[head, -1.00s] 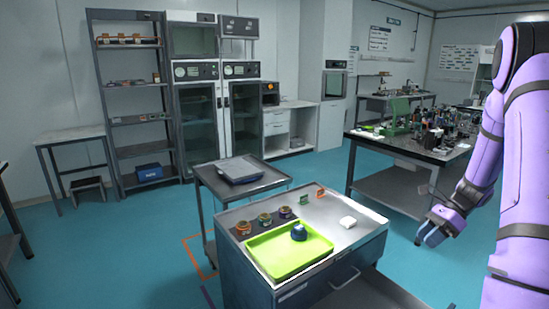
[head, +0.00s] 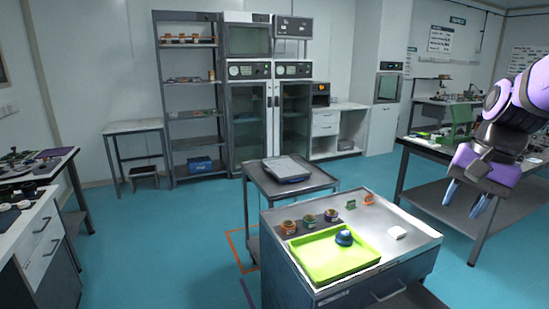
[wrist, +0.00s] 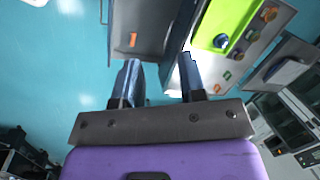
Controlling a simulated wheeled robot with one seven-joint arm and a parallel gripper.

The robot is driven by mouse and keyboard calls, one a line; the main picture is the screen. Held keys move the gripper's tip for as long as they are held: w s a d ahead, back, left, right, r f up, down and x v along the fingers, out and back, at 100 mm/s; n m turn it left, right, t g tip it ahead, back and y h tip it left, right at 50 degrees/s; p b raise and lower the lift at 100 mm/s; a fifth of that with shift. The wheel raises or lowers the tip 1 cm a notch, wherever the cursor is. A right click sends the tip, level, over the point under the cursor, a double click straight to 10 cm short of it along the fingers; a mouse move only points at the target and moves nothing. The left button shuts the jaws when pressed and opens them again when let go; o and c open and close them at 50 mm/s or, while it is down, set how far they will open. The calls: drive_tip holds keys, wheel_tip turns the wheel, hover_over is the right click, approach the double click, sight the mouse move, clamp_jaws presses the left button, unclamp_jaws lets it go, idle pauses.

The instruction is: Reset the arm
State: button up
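My gripper (head: 465,203) hangs at the right of the head view, to the right of the cart, with blue fingers pointing down. In the wrist view my gripper (wrist: 160,75) shows its two fingers apart with nothing between them. The purple arm is bent, and its upper part runs out of the right edge of the head view.
A steel-topped cart (head: 420,236) holds a green tray (head: 322,265) with a dark blue object (head: 344,237) in it, several small jars, and a white block (head: 397,232). An optical table (head: 425,150) stands behind my gripper. Blue floor is open between them.

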drive_tip(key=s+a+r+n+t+h, duration=0.1)
drive_tip(key=s+a+r+n+t, duration=0.1)
drive_tip(key=s+a+n, duration=0.1)
drive_tip(key=s+a+r+n+t+h, duration=0.1)
drive_tip(key=s+a+r+n+t, duration=0.1)
drive_tip(key=s+n, duration=0.3)
drive_tip(key=shift+s+a+r+n, duration=0.3)
drive_tip(key=shift+s+a, duration=0.45)
drive_tip(key=shift+s, duration=0.75)
